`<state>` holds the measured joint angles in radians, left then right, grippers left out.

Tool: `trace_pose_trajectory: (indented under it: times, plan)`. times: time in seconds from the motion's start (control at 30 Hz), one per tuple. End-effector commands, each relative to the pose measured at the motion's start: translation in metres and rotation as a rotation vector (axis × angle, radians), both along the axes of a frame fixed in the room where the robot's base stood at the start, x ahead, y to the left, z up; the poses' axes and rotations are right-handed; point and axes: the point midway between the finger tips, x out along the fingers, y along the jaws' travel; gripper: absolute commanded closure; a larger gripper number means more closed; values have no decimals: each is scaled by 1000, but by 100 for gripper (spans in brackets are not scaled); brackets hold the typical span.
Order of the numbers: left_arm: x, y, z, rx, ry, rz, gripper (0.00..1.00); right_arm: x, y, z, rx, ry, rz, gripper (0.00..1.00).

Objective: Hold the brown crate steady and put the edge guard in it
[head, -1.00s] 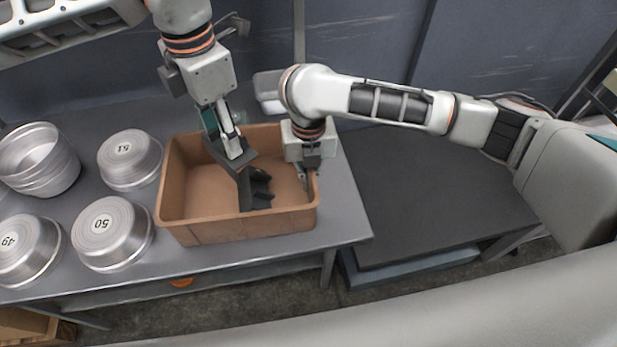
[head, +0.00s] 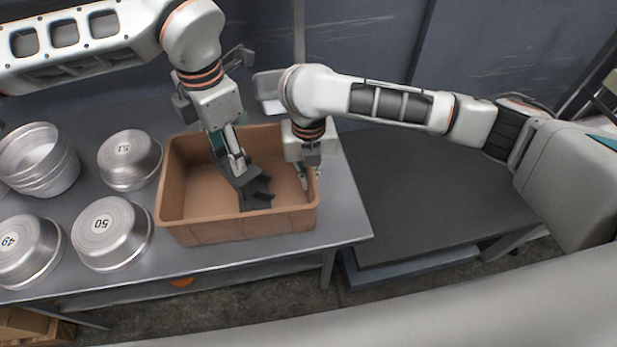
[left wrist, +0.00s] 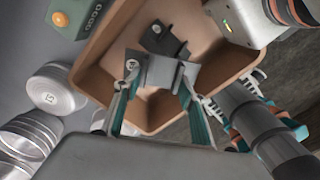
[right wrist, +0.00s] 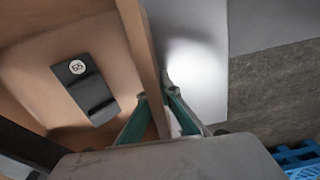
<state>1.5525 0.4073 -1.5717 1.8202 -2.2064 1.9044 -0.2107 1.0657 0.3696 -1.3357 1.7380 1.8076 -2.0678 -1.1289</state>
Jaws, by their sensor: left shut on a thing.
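The brown crate (head: 185,226) stands on the grey table, open side up. My left gripper (head: 238,164) is inside the crate's opening, shut on a dark grey edge guard (head: 246,179), which also shows between its fingers in the left wrist view (left wrist: 160,73). Another dark edge guard (right wrist: 90,92) with a round white label lies on the crate floor; it shows below the held one in the left wrist view (left wrist: 152,38). My right gripper (right wrist: 158,92) has its fingers on either side of the crate's right wall, shut on it. Whether the held guard touches the floor is unclear.
Round metal pans (head: 112,232), some numbered, stand left of the crate, with a stack (head: 38,160) at the far left. A green box with an orange button (left wrist: 62,18) shows beside the crate. A dark, empty low surface (head: 430,195) is on the right.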

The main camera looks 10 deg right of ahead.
Motion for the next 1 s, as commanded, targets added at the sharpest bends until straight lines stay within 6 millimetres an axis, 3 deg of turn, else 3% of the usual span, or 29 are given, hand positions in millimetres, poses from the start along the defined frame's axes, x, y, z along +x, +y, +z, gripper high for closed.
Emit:
trace_pose_trajectory:
  times: [0.13, 0.17, 0.2, 0.23, 0.67, 1.0]
  plan:
    - [0, 0, 0, 0, 0, 0, 81, 1, 0, 1, 0, -2, 0, 100]
    - [0, 0, 0, 0, 0, 0, 51, 1, 0, 1, 0, -2, 0, 100]
    - [0, 0, 0, 0, 0, 0, 41, 1, 0, 1, 0, -2, 0, 100]
    - [0, 0, 0, 0, 0, 0, 39, 1, 0, 1, 0, -2, 0, 100]
    - [1, 0, 7, -1, -3, 0, 39, 1, 0, 1, 0, -2, 0, 100]
    - [1, 0, 70, 0, -5, 1, 39, 1, 0, 1, 0, -2, 0, 100]
